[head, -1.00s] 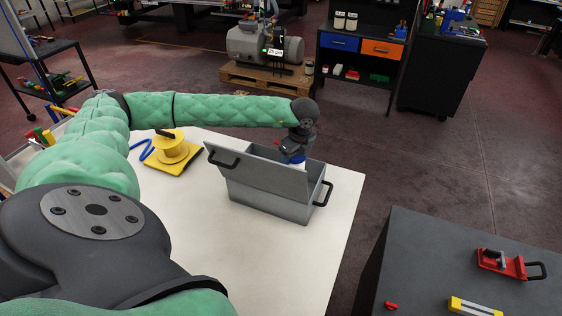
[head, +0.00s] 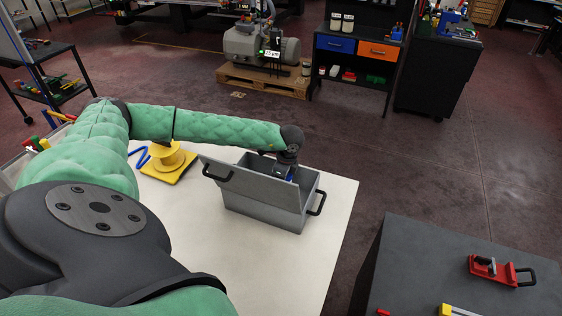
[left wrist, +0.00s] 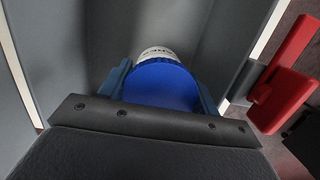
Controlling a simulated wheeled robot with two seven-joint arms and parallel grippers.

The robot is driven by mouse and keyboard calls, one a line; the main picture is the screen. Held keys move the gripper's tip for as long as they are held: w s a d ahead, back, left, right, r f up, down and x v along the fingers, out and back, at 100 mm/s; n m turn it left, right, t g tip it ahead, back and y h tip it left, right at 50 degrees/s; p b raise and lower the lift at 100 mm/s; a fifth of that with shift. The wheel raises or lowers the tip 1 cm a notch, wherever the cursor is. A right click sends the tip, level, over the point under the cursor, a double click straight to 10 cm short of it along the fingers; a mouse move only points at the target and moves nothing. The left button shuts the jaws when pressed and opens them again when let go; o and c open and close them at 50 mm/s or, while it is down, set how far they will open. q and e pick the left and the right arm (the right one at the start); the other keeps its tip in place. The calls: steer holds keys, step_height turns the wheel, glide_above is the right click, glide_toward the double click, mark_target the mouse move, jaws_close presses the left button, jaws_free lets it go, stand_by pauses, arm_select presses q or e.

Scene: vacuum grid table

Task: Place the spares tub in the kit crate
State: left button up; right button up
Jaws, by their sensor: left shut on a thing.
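The grey kit crate (head: 262,212) stands on the white table, with black handles and a raised panel on its near left side. My left gripper (head: 287,174) reaches down into its opening, and that panel partly hides it. In the left wrist view my left gripper (left wrist: 160,92) is shut on the spares tub (left wrist: 160,80), a white tub with a blue lid. Grey crate walls surround the tub. Whether its base touches the crate floor is hidden. My right gripper is out of view.
A yellow spool on a yellow base (head: 170,158) and a blue bent piece (head: 139,157) lie left of the crate. The white table (head: 215,245) is clear in front. A dark cabinet top (head: 430,265) at right bears a red clamp-like item (head: 500,270).

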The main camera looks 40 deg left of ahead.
arm_select(q)
steer(key=shift+f+p, duration=1.2)
steer(key=shift+f, duration=0.95)
steer(key=o, duration=1)
steer(key=shift+r, duration=0.2)
